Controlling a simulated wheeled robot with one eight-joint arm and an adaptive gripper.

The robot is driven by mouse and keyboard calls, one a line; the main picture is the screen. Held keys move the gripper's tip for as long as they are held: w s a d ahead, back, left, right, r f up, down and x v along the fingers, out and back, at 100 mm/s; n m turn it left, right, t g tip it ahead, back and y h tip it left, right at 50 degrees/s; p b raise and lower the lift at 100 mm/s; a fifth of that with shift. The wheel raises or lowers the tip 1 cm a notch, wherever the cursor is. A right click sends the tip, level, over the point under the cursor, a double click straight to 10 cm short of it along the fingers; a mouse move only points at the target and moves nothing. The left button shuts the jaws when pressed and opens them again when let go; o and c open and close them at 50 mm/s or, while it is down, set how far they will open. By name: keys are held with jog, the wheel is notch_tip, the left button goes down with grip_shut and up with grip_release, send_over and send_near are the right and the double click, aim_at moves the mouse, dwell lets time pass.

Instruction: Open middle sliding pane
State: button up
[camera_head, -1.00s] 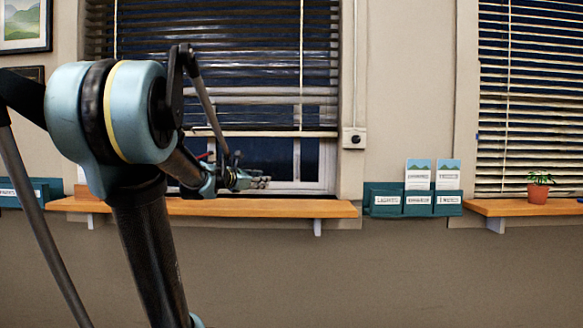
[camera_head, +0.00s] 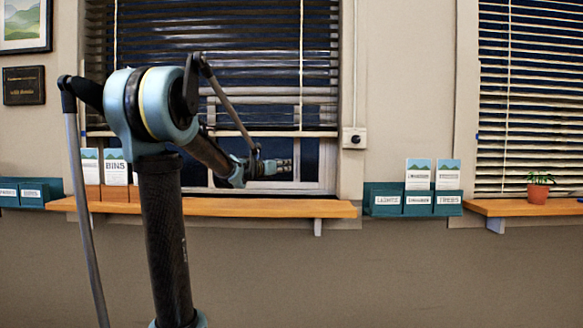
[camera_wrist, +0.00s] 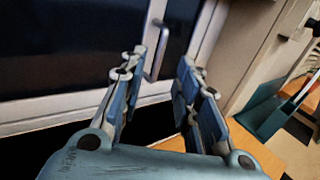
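The middle window with its sliding pane (camera_head: 306,160) shows below half-raised blinds, partly hidden by my arm. In the wrist view, the dark pane glass (camera_wrist: 70,45) has a white frame with an upright silver bar handle (camera_wrist: 157,50). My gripper (camera_head: 288,168) is in front of the lower window, above the wooden sill. In the wrist view, my gripper (camera_wrist: 162,68) has its two fingers apart. The handle appears in the gap between the fingertips or just beyond it; contact cannot be told.
The blinds (camera_head: 240,30) hang above my gripper. A wooden sill (camera_head: 270,208) runs below it, with brochures (camera_head: 115,168) at its left. A teal leaflet rack (camera_head: 382,198) is on the wall at right. A potted plant (camera_head: 538,187) stands on the far-right sill.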

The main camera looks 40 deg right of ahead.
jog(key=x, duration=0.8)
jog(key=shift+d, duration=0.4)
jog(key=shift+w, duration=0.15)
grip_shut()
